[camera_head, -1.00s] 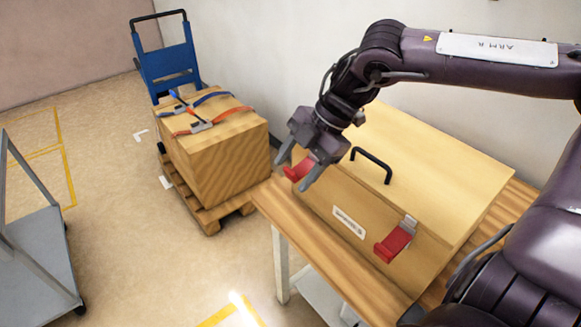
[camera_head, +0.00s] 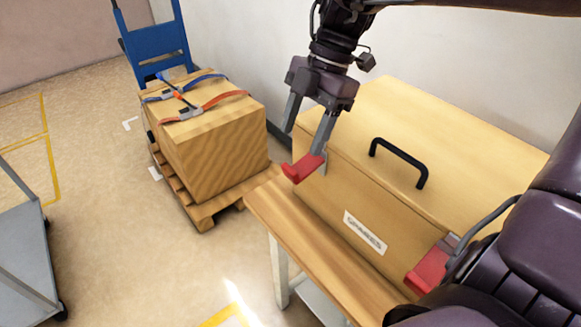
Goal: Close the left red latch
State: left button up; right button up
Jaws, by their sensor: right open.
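A wooden box (camera_head: 330,205) with a black handle (camera_head: 400,158) on its lid stands on a wooden table. The left red latch (camera_head: 303,168) is at the box's left front edge and sticks outward from the front. My right gripper (camera_head: 307,138) is open, pointing down just above the left latch. One finger is close over the latch and the other is to its left; I cannot tell whether they touch. The right red latch (camera_head: 429,271) sticks out at the right of the box front, partly covered by my arm. My left gripper is not in view.
The wooden table's (camera_head: 300,232) front left corner is bare. A carton (camera_head: 215,150) with straps sits on a pallet (camera_head: 205,212) to the left, with a blue hand truck (camera_head: 155,48) behind. A grey cart (camera_head: 25,270) stands at the far left.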

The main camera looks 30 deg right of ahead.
aim_at(291, 167)
jog(key=shift+w+d+f, duration=0.2)
jog(key=shift+w+f, duration=0.1)
jog(key=shift+f, duration=0.2)
jog(key=shift+w+d+f, duration=0.15)
jog(key=shift+w+f, duration=0.15)
jog(key=shift+f, duration=0.15)
jog(key=x, duration=0.5)
jog(key=shift+s+a+f, duration=0.25)
jog(key=shift+a+f, duration=0.05)
jog(key=shift+a, duration=0.05)
jog(key=shift+a+f, duration=0.25)
jog(key=shift+f, duration=0.4)
grip_shut()
